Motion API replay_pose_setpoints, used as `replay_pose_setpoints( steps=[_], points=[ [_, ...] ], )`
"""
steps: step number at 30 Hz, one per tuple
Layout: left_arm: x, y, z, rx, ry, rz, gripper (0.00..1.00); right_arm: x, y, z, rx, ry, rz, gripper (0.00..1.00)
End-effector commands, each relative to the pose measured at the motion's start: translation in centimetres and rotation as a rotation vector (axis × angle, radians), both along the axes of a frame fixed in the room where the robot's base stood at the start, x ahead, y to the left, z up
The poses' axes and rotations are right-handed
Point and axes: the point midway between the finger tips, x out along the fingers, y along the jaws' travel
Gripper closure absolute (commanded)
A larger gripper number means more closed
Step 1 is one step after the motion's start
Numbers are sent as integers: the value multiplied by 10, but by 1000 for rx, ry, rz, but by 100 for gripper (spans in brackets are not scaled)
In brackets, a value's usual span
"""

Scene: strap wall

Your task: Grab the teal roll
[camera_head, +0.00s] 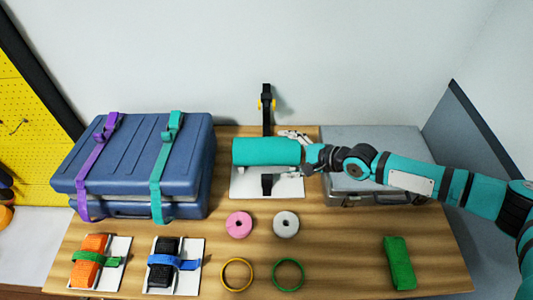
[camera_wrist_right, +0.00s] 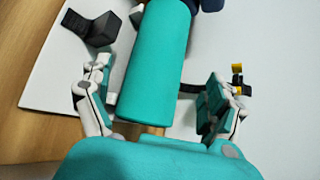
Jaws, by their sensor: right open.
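The teal roll (camera_head: 262,151) lies sideways over a white board (camera_head: 240,188) near the wall, in the middle of the table. It also shows in the wrist view (camera_wrist_right: 158,60), its near end facing my right gripper. My right gripper (camera_head: 296,152) reaches in from the right at the roll's right end. In the wrist view my right gripper (camera_wrist_right: 158,80) is open, one finger on each side of the roll's near end. A gap shows on the right side; contact on the left is hard to tell. My left gripper is not in view.
A black post (camera_head: 267,112) with yellow parts rises behind the roll; a black block (camera_head: 267,184) sits in front. Blue strapped cases (camera_head: 140,150) stand left, a grey case (camera_head: 345,190) lies under my right arm. Pink (camera_head: 239,225) and white (camera_head: 286,224) rolls lie nearer.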

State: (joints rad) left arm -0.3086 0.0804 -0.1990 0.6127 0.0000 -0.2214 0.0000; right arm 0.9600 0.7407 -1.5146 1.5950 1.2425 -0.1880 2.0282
Motion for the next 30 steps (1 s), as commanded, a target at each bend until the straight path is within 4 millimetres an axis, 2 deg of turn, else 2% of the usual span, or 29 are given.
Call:
replay_pose_setpoints(
  steps=[1, 3, 11, 19, 30],
  points=[
    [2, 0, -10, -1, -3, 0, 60, 5, 8, -10, -1, -1, 3, 9],
    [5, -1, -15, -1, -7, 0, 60, 9, 14, -14, -2, -2, 3, 9],
    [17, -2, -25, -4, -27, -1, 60, 19, 27, -22, -1, -1, 3, 9],
    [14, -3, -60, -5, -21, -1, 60, 39, 56, -44, -1, -3, 3, 9],
    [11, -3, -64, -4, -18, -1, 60, 44, 63, -44, -2, 0, 2, 9]
  ],
)
